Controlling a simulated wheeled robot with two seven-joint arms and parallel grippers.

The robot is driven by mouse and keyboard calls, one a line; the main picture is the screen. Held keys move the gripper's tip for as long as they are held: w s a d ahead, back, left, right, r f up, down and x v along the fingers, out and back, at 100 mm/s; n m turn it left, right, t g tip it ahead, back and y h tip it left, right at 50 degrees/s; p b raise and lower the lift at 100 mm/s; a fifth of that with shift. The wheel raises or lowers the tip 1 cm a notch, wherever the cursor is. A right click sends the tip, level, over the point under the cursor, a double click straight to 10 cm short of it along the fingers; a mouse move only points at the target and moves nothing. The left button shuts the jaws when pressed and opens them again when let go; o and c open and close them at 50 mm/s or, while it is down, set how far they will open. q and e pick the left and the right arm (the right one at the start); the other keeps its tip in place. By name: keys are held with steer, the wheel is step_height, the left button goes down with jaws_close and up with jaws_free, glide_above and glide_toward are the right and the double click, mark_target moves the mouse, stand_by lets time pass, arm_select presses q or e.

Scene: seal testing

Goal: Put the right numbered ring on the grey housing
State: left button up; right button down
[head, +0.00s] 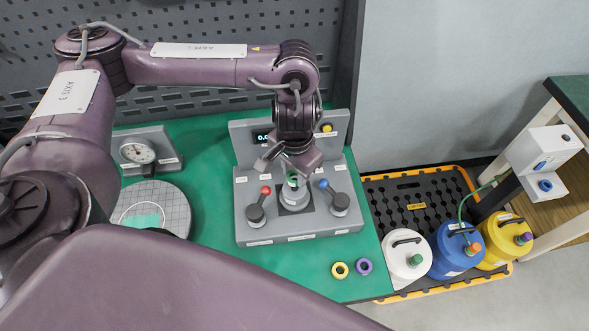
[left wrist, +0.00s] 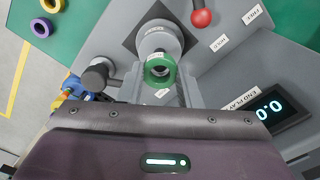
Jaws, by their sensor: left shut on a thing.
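The grey housing (head: 294,198) is a short cylinder in the middle of the grey test fixture (head: 255,234); it also shows in the left wrist view (left wrist: 159,37). My left gripper (head: 291,178) points down over it, shut on a green ring (left wrist: 160,71). The ring appears at or just above the housing's top; I cannot tell whether they touch. A yellow ring (head: 340,270) and a purple ring (head: 364,266) lie on the green table in front of the fixture. Any numbers on the rings are too small to read. My right gripper is not in view.
A red-knobbed lever (head: 260,203) and a blue-knobbed lever (head: 333,195) flank the housing. A display (left wrist: 268,110) reads about 0.0. A dial gauge (head: 139,152) and a round plate (head: 170,196) are at left. Several canisters (head: 407,256) stand beyond the table's right edge.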

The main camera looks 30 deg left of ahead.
mark_target(295, 180)
arm_select(q)
steer(key=shift+f, duration=0.75)
steer(key=shift+f, duration=0.15)
steer(key=shift+f+b, duration=0.3)
steer(key=shift+f, duration=0.15)
steer(key=shift+f, duration=0.6)
stand_by(0.4)
steer(key=shift+f+p, duration=0.1)
steer(key=shift+p, duration=0.2)
stand_by(0.8)
steer(key=o, duration=1)
